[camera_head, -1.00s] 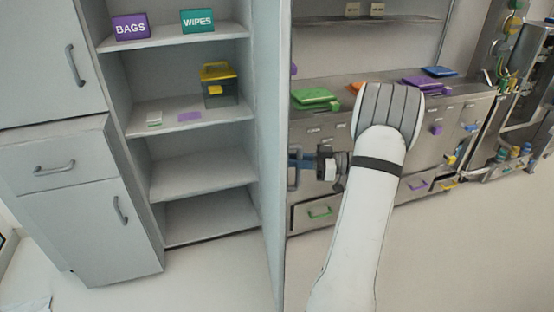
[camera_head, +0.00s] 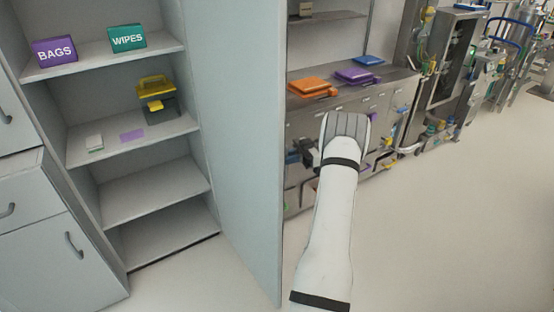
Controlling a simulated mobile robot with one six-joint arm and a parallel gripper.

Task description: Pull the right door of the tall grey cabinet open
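The tall grey cabinet (camera_head: 205,205) stands open at left, its shelves showing. Its right door (camera_head: 240,150) is swung out toward me, and I see the broad inner face. The door's handle is not visible. My white arm reaches up on the right side of the door. My gripper (camera_head: 297,156) is a small dark shape just right of the door's edge, partly hidden by my arm. I cannot make out its fingers, or whether it touches the door.
The shelves hold a purple BAGS box (camera_head: 54,51), a teal WIPES box (camera_head: 127,38) and a yellow-lidded bin (camera_head: 157,95). Grey drawers and doors (camera_head: 45,235) stand at left. A steel counter (camera_head: 385,82) with coloured packets runs behind my arm. The floor at right is clear.

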